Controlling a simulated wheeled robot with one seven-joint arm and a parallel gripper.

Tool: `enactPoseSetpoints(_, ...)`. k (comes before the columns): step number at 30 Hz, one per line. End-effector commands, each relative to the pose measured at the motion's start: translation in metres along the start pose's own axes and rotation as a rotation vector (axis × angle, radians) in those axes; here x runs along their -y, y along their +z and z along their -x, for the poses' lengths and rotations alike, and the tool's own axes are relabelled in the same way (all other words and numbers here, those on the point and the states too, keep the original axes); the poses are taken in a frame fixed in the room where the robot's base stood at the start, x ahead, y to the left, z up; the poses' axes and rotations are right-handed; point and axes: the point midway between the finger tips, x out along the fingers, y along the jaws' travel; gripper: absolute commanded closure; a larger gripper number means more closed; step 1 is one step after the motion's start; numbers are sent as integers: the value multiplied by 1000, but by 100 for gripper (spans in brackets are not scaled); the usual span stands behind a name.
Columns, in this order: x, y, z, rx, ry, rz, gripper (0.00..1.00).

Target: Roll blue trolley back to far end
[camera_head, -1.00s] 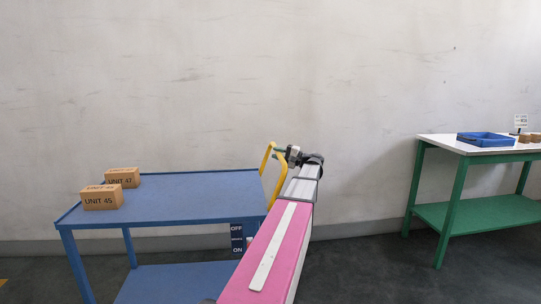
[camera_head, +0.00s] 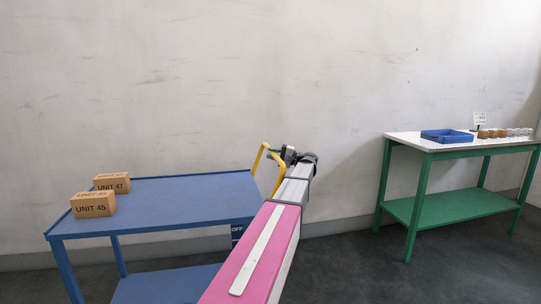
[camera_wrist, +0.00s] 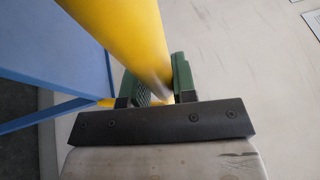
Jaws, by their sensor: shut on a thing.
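The blue trolley (camera_head: 170,206) stands at the left of the head view, with a flat top, a lower shelf (camera_head: 165,285) and a yellow push handle (camera_head: 258,158) at its right end. My gripper (camera_head: 277,156) is at that handle, at the end of my pink and grey arm. In the wrist view my gripper (camera_wrist: 160,85) has its green-padded fingers on either side of the yellow handle bar (camera_wrist: 130,35), shut on it. Two cardboard boxes, UNIT 47 (camera_head: 112,182) and UNIT 45 (camera_head: 93,205), sit at the trolley top's left end. My arm hides part of the trolley's right side.
A green bench (camera_head: 445,203) with a white top stands at the right, holding a blue tray (camera_head: 446,136), a small sign (camera_head: 479,118) and several small items. A pale wall (camera_head: 330,80) runs behind. Dark floor (camera_head: 340,265) is clear between trolley and bench.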

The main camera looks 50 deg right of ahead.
Motion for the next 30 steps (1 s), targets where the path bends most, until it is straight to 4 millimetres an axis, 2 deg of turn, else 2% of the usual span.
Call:
enactPoseSetpoints(5, 0, -4, 4, -8, -1, -1, 100)
enactPoseSetpoints(6, 1, -4, 4, -9, -1, -1, 71)
enactPoseSetpoints(8, 1, -4, 4, -9, -1, -1, 52)
enactPoseSetpoints(9, 1, -4, 4, -8, -1, -1, 49)
enactPoseSetpoints(17, 1, -2, 3, -5, -1, 0, 49)
enactPoseSetpoints(20, 1, -2, 8, -5, -1, 0, 49)
enactPoseSetpoints(23, 1, -3, 21, -6, -2, -1, 49)
enactPoseSetpoints(30, 1, -3, 66, -8, -2, -1, 49)
